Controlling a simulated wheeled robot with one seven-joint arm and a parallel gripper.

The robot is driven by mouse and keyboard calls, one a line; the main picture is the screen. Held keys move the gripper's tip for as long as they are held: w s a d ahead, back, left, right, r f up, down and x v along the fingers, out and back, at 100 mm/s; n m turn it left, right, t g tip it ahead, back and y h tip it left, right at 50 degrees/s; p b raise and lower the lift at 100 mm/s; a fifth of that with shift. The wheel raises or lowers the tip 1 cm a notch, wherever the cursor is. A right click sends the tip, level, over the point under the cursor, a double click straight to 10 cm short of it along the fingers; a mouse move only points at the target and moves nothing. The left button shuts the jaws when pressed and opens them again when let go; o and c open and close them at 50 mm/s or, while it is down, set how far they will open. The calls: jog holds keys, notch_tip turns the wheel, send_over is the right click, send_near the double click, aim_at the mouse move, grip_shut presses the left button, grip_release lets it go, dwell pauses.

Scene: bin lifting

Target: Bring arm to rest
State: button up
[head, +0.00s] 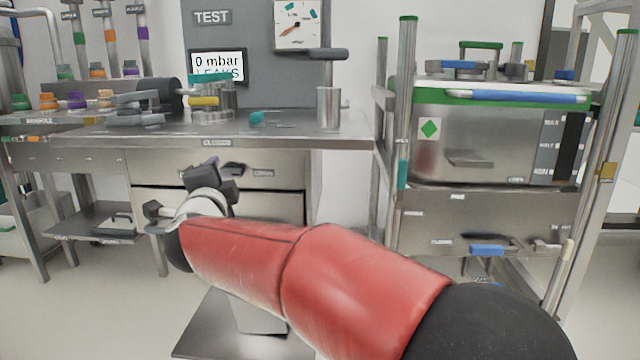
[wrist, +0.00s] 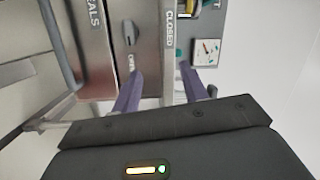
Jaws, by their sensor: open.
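My red arm reaches across the head view from the lower right. My gripper (head: 210,168) is at its far end, in front of the drawers (head: 160,166) under the steel workbench (head: 300,128). In the wrist view my gripper (wrist: 161,84) has its two purple fingers spread apart with nothing seen between them. Past the fingers are a metal front with a small grey knob (wrist: 129,32) and a strip marked CLOSED (wrist: 168,60). The wrist picture is turned on its side. The gripper's fingertips are mostly hidden in the head view.
A steel bin with a green rim (head: 475,140) sits in a rack (head: 404,110) at the right. A metal cylinder with a T-handle (head: 328,100) stands on the bench. A low metal plate (head: 200,335) is on the floor below my arm. Open floor shows at the left.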

jog(key=s+d+r+n+g+y+p, duration=0.1)
jog(key=s+d+n+g+y+p, duration=0.1)
jog(key=s+d+n, duration=0.4)
jog(key=s+d+r+n+g+y+p, duration=0.15)
jog(key=d+n, duration=0.25)
jog(key=d, duration=0.4)
jog(key=s+d+f+n+g+h+p, duration=0.2)
jog(key=s+d+f+g+h, duration=0.1)
jog(key=s+d+f, duration=0.5)
jog(key=s+d+f+n+g+h+p, duration=0.1)
jog(key=s+d+f+g, duration=0.5)
jog(key=s+d, duration=0.6)
jog(key=s+f+h+p, duration=0.1)
jog(key=s+f+h, duration=0.1)
jog(key=s, duration=0.1)
jog(key=shift+s+d+f+n, duration=0.2)
jog(key=shift+d+n, duration=0.2)
jog(key=shift+g, duration=0.25)
